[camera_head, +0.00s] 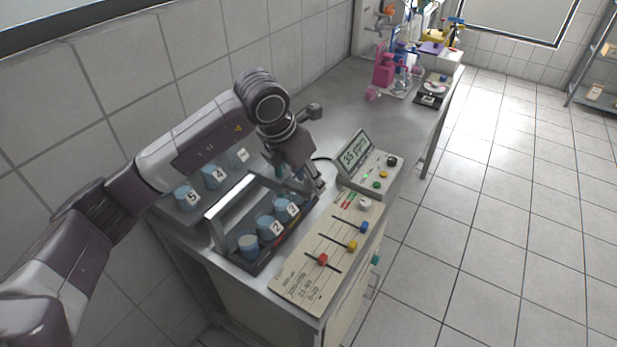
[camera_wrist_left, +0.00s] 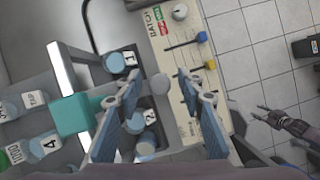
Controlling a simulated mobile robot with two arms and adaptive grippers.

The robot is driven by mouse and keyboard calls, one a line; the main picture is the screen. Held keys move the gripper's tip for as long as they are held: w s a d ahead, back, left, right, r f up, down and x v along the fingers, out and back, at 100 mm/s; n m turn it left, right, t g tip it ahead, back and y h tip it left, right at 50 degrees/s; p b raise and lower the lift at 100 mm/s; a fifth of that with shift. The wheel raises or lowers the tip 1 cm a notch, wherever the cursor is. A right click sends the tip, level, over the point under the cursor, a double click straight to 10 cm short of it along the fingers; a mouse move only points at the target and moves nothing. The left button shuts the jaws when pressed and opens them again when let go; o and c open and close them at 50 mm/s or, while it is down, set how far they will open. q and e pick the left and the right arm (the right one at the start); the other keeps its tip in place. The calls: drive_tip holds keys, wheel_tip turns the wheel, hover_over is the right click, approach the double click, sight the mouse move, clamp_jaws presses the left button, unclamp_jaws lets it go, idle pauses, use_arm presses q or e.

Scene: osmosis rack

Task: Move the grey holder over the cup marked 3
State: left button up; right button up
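I cannot tell which part is the grey holder. My left gripper's fingers (camera_wrist_left: 157,74) are apart and touch nothing that I can make out. My right gripper (camera_wrist_left: 262,112) shows small, fingers spread, over the floor.
The cup marked 2 (camera_head: 268,227) and another cup (camera_head: 248,244) share the front row. A slider panel (camera_head: 325,262) and a meter (camera_head: 368,170) stand to the right. The bench beyond is mostly clear.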

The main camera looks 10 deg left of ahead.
use_arm(q)
drive_tip(key=shift+r, duration=0.15)
drive_tip(key=v, duration=1.1)
drive_tip(key=shift+s+r, duration=0.2)
drive_tip(key=shift+r, duration=0.1)
use_arm(e)
drive_tip(key=shift+w, duration=0.45)
use_arm(q)
drive_tip(key=shift+a, duration=0.1)
